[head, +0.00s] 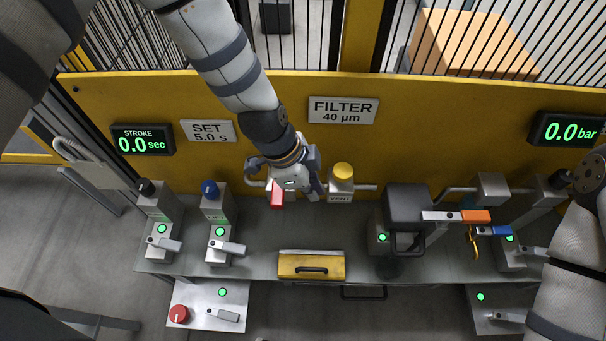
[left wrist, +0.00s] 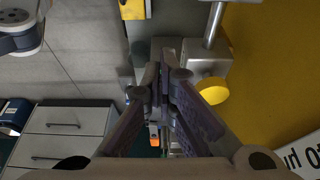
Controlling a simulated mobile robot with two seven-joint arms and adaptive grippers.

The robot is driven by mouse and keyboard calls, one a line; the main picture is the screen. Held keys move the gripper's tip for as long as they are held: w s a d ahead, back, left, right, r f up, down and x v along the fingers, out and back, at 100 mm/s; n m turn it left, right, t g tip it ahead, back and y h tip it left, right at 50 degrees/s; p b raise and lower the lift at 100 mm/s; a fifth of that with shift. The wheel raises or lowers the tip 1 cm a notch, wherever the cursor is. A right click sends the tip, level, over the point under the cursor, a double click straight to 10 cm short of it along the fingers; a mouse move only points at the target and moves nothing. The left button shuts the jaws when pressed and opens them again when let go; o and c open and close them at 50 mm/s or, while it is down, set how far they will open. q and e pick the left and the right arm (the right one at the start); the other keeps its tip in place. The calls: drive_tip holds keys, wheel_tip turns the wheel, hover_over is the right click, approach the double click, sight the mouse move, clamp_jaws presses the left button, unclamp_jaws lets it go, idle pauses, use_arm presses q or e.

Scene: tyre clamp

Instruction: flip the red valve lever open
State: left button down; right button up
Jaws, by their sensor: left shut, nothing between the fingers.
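The red valve lever (head: 277,194) shows in the head view at the back of the bench, left of the VENT block, pointing down toward the front. My left gripper (head: 314,188) is right beside it, between the lever and the yellow VENT knob (head: 343,171), and partly hides the valve. Whether it touches the lever cannot be told. In the left wrist view its fingers (left wrist: 163,75) are together with nothing between them, and the yellow knob (left wrist: 212,91) is to their right. I cannot make out the red lever there. My right gripper is out of view; only its arm shows at the right.
Valve units with dark and blue knobs (head: 210,189) stand at the left. The yellow panel (head: 420,135) closes the back.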

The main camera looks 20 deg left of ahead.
use_arm(q)
drive_tip(key=a, duration=0.2)
drive_tip(key=s+a+f, duration=0.1)
drive_tip(key=shift+a+p, duration=0.25)
drive_tip(key=shift+p, duration=0.1)
